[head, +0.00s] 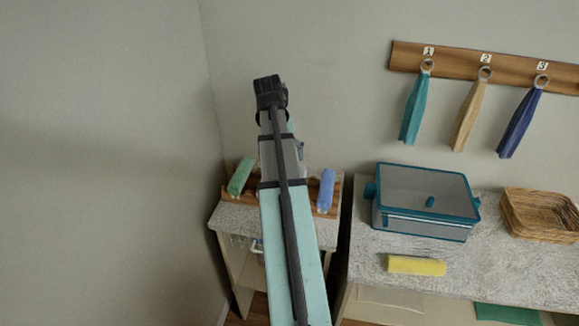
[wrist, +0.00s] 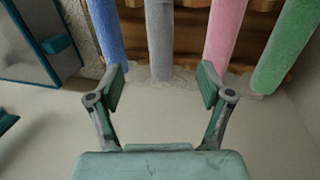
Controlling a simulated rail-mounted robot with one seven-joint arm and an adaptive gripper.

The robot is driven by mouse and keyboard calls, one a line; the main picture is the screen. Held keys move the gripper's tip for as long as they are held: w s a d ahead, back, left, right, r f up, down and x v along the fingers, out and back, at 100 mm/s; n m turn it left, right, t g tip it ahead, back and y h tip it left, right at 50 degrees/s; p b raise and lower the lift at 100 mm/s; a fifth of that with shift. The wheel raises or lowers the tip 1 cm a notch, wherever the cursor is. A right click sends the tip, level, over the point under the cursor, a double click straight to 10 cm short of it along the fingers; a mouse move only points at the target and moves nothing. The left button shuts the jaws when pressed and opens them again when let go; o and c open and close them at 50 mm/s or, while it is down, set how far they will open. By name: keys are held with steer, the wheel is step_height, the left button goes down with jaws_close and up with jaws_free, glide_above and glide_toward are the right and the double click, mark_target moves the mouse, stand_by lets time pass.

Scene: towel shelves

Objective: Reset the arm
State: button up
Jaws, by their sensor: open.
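My gripper (wrist: 162,82) shows in the wrist view with its two fingers spread apart and nothing between them. Rolled towels in blue (wrist: 107,32), grey (wrist: 160,40), pink (wrist: 223,35) and green (wrist: 287,45) lie side by side beyond the fingertips; the grey one's end appears in the gap between them. In the head view my arm reaches up the middle and hides my fingers. The green towel (head: 241,176) and blue towel (head: 326,189) show on either side of it; the grey and pink ones are hidden behind it.
The towels lie on a wooden rack (head: 226,196) on a low shelf unit (head: 224,219) by the left wall. Right of it, a counter (head: 365,250) holds a teal-edged lidded box (head: 425,190), yellow roll (head: 417,265) and wicker basket (head: 540,214). Three towels hang from a hook board (head: 455,66).

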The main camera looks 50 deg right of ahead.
steer(key=shift+w+r, duration=0.1)
steer(key=shift+r, duration=0.4)
steer(key=shift+r, duration=0.1)
